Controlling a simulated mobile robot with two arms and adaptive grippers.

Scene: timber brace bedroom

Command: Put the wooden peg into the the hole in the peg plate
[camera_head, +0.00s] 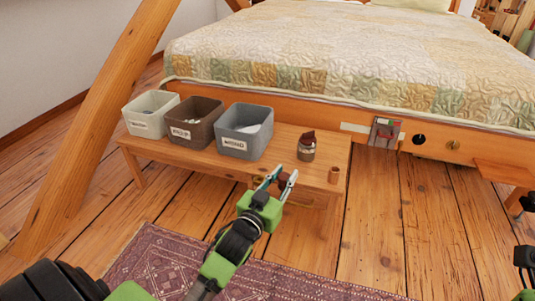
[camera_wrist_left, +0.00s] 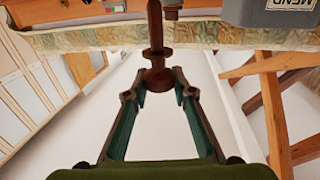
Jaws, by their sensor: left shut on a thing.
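My left gripper (camera_head: 281,177) is in the middle of the head view, in front of the low wooden bench. It is shut on a dark brown wooden peg (camera_wrist_left: 156,55), a turned piece with a wide collar, held at the fingertips. In the head view a small brown part of it shows between the fingers. The left wrist view looks inverted, with the peg pointing up the picture. I cannot clearly make out a peg plate. No right gripper fingers are visible.
A timber brace (camera_head: 95,120) slants at left. A wooden ledge (camera_head: 505,173) is at right.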

